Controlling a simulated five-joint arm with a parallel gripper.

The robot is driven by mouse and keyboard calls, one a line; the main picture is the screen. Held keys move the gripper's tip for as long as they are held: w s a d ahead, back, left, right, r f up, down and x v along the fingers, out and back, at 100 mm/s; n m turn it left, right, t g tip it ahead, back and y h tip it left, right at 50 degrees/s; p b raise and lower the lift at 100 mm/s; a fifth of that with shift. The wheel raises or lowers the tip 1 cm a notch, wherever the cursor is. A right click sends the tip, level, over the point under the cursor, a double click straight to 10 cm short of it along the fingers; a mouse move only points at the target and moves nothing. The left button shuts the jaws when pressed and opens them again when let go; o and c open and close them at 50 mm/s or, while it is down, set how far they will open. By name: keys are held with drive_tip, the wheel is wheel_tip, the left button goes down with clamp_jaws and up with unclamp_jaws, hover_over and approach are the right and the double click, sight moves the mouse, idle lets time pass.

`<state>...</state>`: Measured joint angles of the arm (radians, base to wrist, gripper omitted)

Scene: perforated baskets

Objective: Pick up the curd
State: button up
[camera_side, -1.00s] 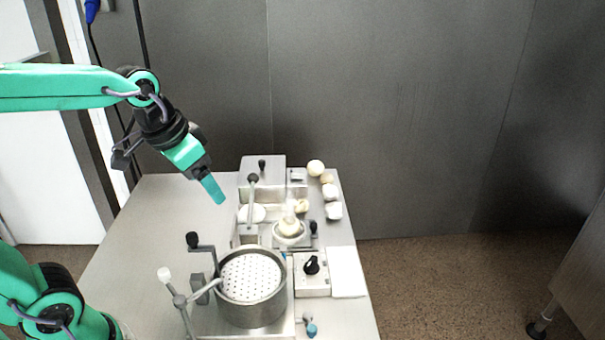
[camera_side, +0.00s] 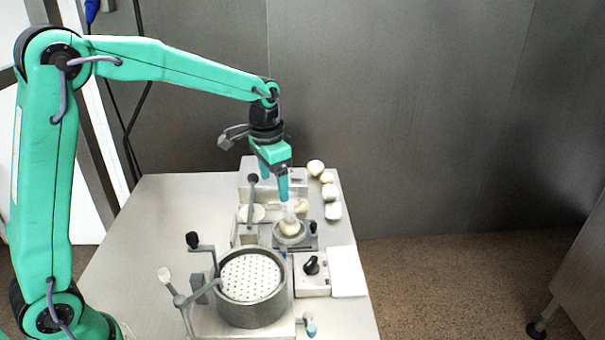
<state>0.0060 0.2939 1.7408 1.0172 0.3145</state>
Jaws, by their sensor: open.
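Several pale, rounded lumps that look like curd show on the table. One pale lump (camera_side: 289,228) sits in a small grey round holder (camera_side: 276,240) right of the table's middle, with a translucent whitish piece above it. Others, including a round one (camera_side: 315,168), stand in a row along the far right edge. I cannot tell which lump is the curd of the task. My gripper (camera_side: 274,185) is open, with teal fingers pointing down. It is above and slightly behind the grey holder, and its front finger overlaps the whitish piece in the picture. I cannot tell if they touch.
A metal pot (camera_side: 252,312) with a white perforated disc stands at the front. A lever stand (camera_side: 180,301) is left of it. A box with a black knob (camera_side: 312,281) and a white sheet (camera_side: 347,271) lie to the right. The table's left side (camera_side: 150,240) is clear.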

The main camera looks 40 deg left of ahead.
drive_tip(key=m+g, duration=0.1)
hover_over(288, 220)
wheel_tip(288, 220, down, 6)
drive_tip(key=shift+w, duration=0.15)
drive_tip(key=shift+f, duration=1.3)
drive_tip(key=shift+f, duration=2.55)
drive_tip(key=c, duration=1.2)
